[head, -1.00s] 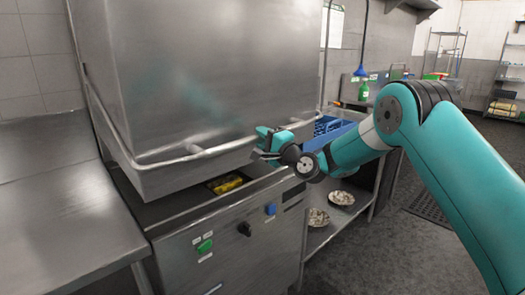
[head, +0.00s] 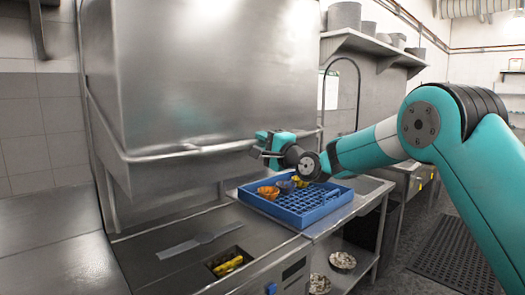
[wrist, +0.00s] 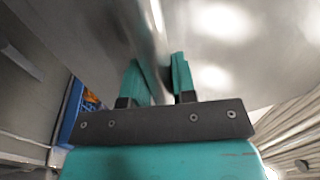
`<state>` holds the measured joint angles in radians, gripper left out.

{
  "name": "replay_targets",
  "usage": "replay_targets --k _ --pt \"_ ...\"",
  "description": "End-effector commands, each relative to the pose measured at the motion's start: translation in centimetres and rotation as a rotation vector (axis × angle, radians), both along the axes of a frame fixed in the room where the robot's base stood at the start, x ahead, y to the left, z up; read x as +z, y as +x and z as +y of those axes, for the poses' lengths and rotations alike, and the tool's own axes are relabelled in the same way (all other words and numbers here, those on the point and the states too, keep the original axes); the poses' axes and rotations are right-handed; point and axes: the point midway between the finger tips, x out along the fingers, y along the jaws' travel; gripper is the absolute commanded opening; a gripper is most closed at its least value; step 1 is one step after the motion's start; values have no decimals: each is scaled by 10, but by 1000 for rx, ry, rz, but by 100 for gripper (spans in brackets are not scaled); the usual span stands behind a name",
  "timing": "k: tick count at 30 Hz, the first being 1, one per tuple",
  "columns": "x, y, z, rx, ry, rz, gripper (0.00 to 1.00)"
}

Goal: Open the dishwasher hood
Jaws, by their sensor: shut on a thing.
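The dishwasher hood (head: 210,70) is a large steel box, raised clear of the machine's steel bed (head: 165,225). A bar handle (head: 195,149) runs along the hood's lower front edge. My gripper (head: 262,146) is at the right part of this handle, with its fingers closed around the bar. In the wrist view, the two teal fingers (wrist: 157,78) sit on either side of the handle (wrist: 158,25). The exact contact is partly hidden by the fingers.
A blue dish rack (head: 300,203) with orange, blue and yellow items stands behind and right of the bed. A steel counter (head: 55,245) lies at left. A shelf with pots (head: 375,38) is at upper right. A dark floor mat (head: 460,250) lies at right.

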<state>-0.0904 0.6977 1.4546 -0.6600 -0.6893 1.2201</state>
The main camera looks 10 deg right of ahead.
Motion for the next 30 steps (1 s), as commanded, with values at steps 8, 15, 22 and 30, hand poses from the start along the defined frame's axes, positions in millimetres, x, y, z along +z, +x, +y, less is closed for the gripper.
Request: replay_targets --k 8,15,22,30 --pt "6 0 0 1 1 -2 0" --pt "5 0 0 1 0 0 39" --pt "4 0 0 0 -1 1 50" --pt "-2 -12 -9 -1 0 1 50"
